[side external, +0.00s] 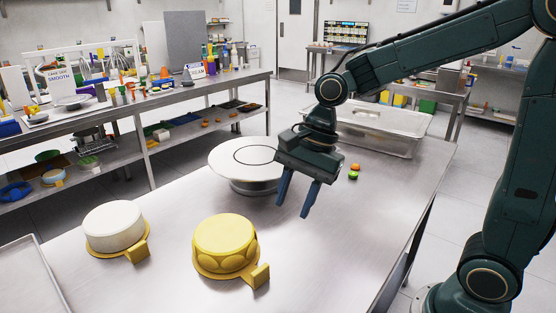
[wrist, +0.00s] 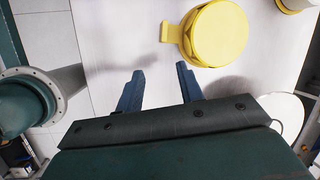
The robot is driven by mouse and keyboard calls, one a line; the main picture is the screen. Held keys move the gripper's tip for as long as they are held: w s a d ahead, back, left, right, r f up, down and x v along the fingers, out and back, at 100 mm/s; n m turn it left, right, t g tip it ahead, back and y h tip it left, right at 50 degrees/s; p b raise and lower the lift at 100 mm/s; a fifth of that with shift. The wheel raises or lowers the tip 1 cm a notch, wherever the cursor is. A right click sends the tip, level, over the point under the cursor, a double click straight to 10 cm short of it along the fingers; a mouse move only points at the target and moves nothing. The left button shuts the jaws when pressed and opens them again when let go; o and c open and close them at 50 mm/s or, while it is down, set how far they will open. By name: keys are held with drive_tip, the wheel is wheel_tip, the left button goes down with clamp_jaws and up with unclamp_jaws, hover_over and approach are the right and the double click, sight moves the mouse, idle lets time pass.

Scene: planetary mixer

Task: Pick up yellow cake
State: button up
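The yellow cake (side external: 225,240) sits on a yellow board with a block-like handle (side external: 260,276) on the steel table, near the front. In the wrist view the yellow cake (wrist: 218,33) is at the top, with its handle pointing left. My gripper (side external: 295,208) is open and empty, above the table, to the right of and behind the yellow cake. In the wrist view its two blue fingers (wrist: 160,72) are spread apart, with only bare table between them. The fingers do not touch the cake.
A white cake (side external: 114,226) on a similar handled board stands left of the yellow cake. A white round turntable (side external: 238,160) stands behind, close to my gripper. A clear bin (side external: 378,128) and small orange and green items (side external: 354,171) lie farther back. Front-right table is clear.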

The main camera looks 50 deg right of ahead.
sight(260, 268)
drive_tip(key=f+m, duration=0.1)
drive_tip(key=w+a+m, duration=0.1)
drive_tip(key=w+f+m+g+y, duration=0.1)
drive_tip(key=shift+w+a+f+m, duration=0.25)
drive_tip(key=shift+f+m, duration=0.05)
drive_tip(key=shift+f, duration=0.05)
drive_tip(key=shift+x, duration=4.35)
drive_tip(key=shift+x, duration=2.55)
drive_tip(key=shift+r, duration=0.1)
clamp_jaws()
